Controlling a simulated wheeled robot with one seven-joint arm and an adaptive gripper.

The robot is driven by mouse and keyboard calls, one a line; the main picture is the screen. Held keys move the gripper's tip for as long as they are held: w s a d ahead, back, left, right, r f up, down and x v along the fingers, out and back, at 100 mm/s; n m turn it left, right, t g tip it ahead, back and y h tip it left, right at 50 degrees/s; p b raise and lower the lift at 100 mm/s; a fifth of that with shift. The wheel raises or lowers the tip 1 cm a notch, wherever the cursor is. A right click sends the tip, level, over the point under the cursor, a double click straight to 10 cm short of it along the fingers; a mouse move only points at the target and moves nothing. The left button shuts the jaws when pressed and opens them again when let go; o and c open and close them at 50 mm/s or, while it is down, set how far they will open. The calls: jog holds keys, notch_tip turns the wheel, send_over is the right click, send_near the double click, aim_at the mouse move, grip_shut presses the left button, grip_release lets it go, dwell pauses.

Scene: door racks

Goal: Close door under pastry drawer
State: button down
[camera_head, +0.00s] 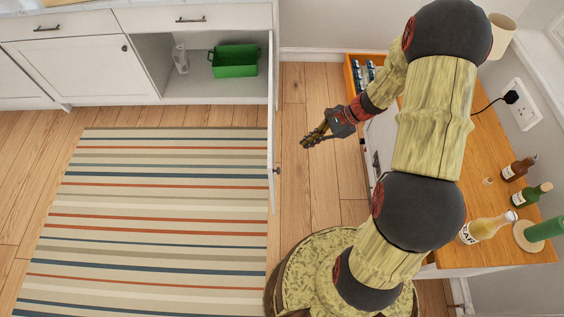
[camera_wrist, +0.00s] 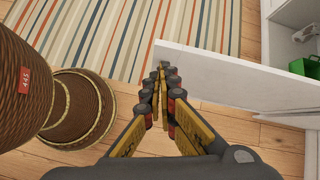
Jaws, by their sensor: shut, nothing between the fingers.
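A white cabinet door (camera_head: 271,120) stands wide open, seen nearly edge-on in the head view. It juts out from the cabinet's right end, with a small dark knob (camera_head: 277,171) near its free end. The door's broad white face (camera_wrist: 235,75) fills the right of the wrist view. My gripper (camera_head: 305,143) is shut and empty, to the right of the door in the head view. In the wrist view my fingertips (camera_wrist: 163,68) are beside the door's free edge; contact cannot be told. A closed white drawer (camera_head: 190,18) sits above the open compartment; no pastry label shows.
A striped rug (camera_head: 160,215) covers the floor left of the door. A wooden-topped counter (camera_head: 490,125) with several bottles stands on the right, with an orange-edged box (camera_head: 351,78) at its far end.

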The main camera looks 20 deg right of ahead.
notch_tip(320, 180, down, 6)
jog(key=d+f+m, duration=0.1)
jog(key=d+m, duration=0.1)
jog(key=m, duration=0.1)
jog(key=w+a+f+b, duration=0.3)
jog(key=a+f, duration=0.4)
jog(key=a, duration=0.4)
jog(key=shift+t+y+b, duration=0.3)
jog(key=shift+y+b, duration=0.1)
jog(key=shift+b, duration=0.3)
jog(key=shift+a, duration=0.1)
